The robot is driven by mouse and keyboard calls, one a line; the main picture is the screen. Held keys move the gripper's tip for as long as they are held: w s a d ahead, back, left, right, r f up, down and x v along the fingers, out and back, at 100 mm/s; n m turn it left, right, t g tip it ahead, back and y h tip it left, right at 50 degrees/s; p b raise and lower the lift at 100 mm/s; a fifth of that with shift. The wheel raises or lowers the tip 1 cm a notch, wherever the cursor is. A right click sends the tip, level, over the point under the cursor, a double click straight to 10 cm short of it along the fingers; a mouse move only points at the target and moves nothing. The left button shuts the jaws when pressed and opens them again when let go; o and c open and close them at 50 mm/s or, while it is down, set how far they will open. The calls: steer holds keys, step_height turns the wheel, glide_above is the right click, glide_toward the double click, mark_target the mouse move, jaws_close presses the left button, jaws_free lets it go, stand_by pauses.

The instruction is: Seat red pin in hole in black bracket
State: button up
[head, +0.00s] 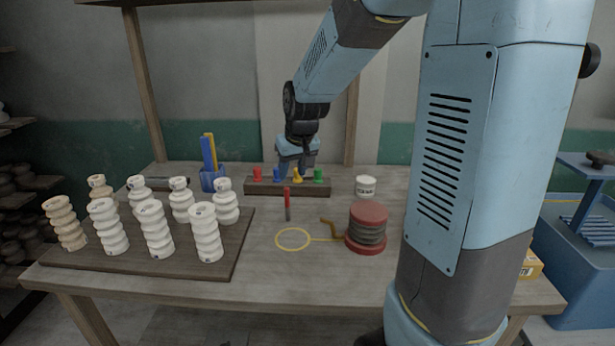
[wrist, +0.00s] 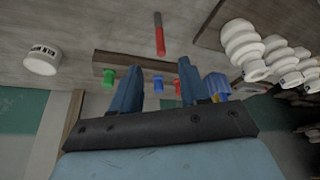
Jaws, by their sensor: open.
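A red peg (head: 257,175) stands at the left end of a dark wooden bar (head: 246,188), in a row with a blue peg (head: 278,175), a yellow peg (head: 297,177) and a green peg (head: 318,176). My gripper (head: 297,163) is open and empty, close to the bar around the blue and yellow pegs. In the wrist view, its two blue fingers (wrist: 160,68) are spread; the blue peg (wrist: 158,81) shows between them. The red peg (wrist: 178,87) is partly hidden by the right finger. I cannot make out a black bracket or its hole.
A red-handled tool (head: 287,203) lies in front of the bar. White ribbed pieces (head: 157,230) stand on a dark board (head: 120,260) at left. A red spool (head: 368,228), yellow ring (head: 293,239), white tub (head: 366,186) and blue holder (head: 212,180) stand around.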

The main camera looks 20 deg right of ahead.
steer(key=s+d+r, duration=0.1)
steer(key=s+r, duration=0.4)
steer(key=s, duration=0.7)
steer(key=s+d+r+m+t, duration=0.1)
steer(key=s+r, duration=0.3)
steer(key=s, duration=0.8)
steer(key=shift+s+r+h, duration=0.3)
steer(key=shift+s+r, duration=0.1)
steer(key=shift+o, duration=0.2)
steer(key=shift+s, duration=0.35)
steer(key=n+g, duration=0.1)
glide_above(286, 195)
steer(key=s, duration=0.4)
step_height(286, 195, down, 9)
steer(key=x, duration=0.8)
steer(key=shift+d+x, duration=0.2)
steer(key=shift+x, duration=2.35)
steer(key=shift+w, duration=0.2)
steer(key=shift+c, duration=0.4)
jaws_close()
